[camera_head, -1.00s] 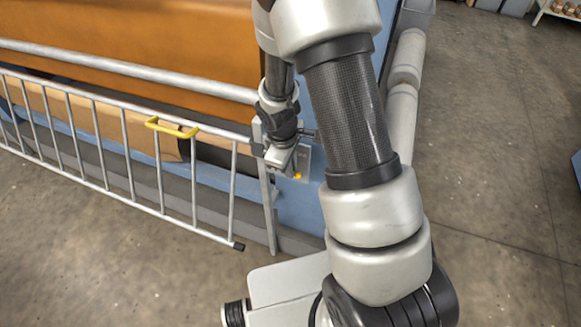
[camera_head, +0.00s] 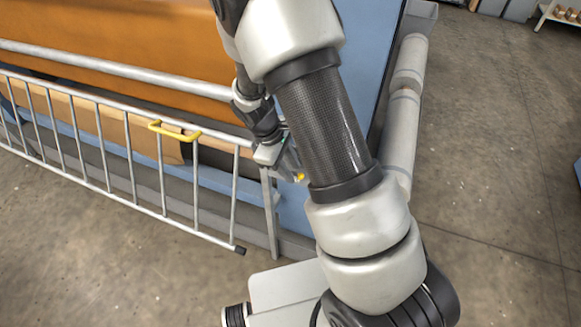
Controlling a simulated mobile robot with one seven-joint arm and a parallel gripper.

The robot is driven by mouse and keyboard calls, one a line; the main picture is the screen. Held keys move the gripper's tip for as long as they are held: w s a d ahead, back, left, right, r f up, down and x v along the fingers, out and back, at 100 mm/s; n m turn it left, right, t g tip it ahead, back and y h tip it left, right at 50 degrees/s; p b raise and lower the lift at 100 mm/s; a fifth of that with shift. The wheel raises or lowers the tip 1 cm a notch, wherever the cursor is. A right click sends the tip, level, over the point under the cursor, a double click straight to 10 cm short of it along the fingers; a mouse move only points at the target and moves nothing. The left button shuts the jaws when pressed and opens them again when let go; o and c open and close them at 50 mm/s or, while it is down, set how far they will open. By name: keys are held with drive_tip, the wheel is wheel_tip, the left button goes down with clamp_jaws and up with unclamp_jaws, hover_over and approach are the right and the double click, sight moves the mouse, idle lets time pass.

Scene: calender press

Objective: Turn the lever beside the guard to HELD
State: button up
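The guard (camera_head: 235,190) is a grey barred gate with a yellow handle (camera_head: 174,131), standing across the front of the press. Just right of its end, by a grey post (camera_head: 268,205), a small yellow tip (camera_head: 299,177) shows, apparently the lever's end. The rest of the lever and its plate are mostly hidden behind my gripper and arm, so the setting cannot be read. My gripper (camera_head: 287,163) points down beside the yellow tip, very close to it. I cannot tell whether it touches the lever, or whether its fingers are open or shut.
A thick grey rail (camera_head: 120,68) runs above the guard, before the orange roll (camera_head: 130,35). A pale roller (camera_head: 403,125) lies right of my arm.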

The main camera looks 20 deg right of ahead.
drive_tip(key=p+v, duration=0.1)
drive_tip(key=v, duration=1.6)
drive_tip(key=shift+r, duration=0.2)
drive_tip(key=s+d+r+m+t+y+p, duration=0.2)
drive_tip(key=s+r+m, duration=0.3)
drive_tip(key=s+r, duration=0.4)
drive_tip(key=s+d+r+m+t+y+p, duration=0.1)
drive_tip(key=s+d+r+m+t+p, duration=0.1)
drive_tip(key=s+r+m, duration=0.3)
drive_tip(key=s+d+r+t, duration=0.1)
drive_tip(key=s+r, duration=0.3)
drive_tip(key=r, duration=0.2)
drive_tip(key=shift+d+m+t+y, duration=0.15)
drive_tip(key=shift+m+t+y, duration=0.15)
drive_tip(key=shift+y, duration=0.1)
